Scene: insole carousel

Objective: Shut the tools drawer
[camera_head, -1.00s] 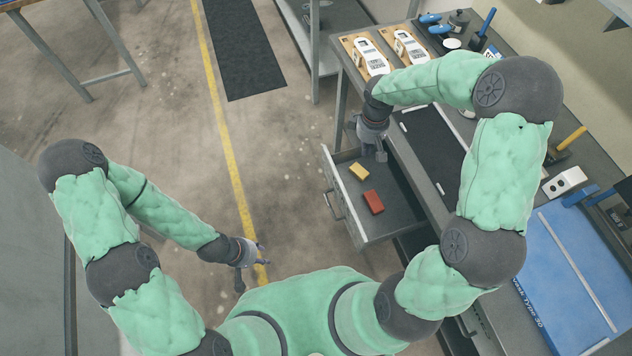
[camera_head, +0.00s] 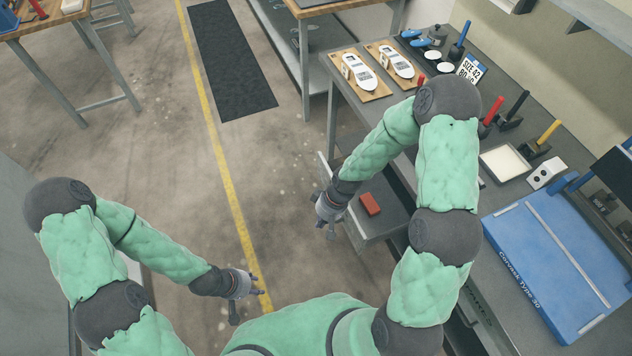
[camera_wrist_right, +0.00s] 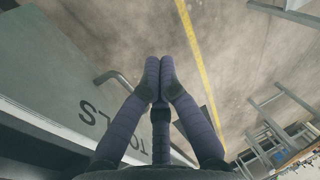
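The tools drawer (camera_head: 393,211) sticks out, open, from under the right-hand workbench. A red box (camera_head: 370,204) lies in it. My right forearm covers its far part and most of its handle. My left gripper (camera_head: 247,297) is open and empty over the floor.
The workbench (camera_head: 345,95) carries white insoles on wooden boards (camera_head: 358,76), hammers (camera_head: 512,108), a white tray (camera_head: 505,162) and a blue mat (camera_head: 550,265). A black floor mat (camera_head: 232,60) lies at the back. Floor left of the drawer is clear.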

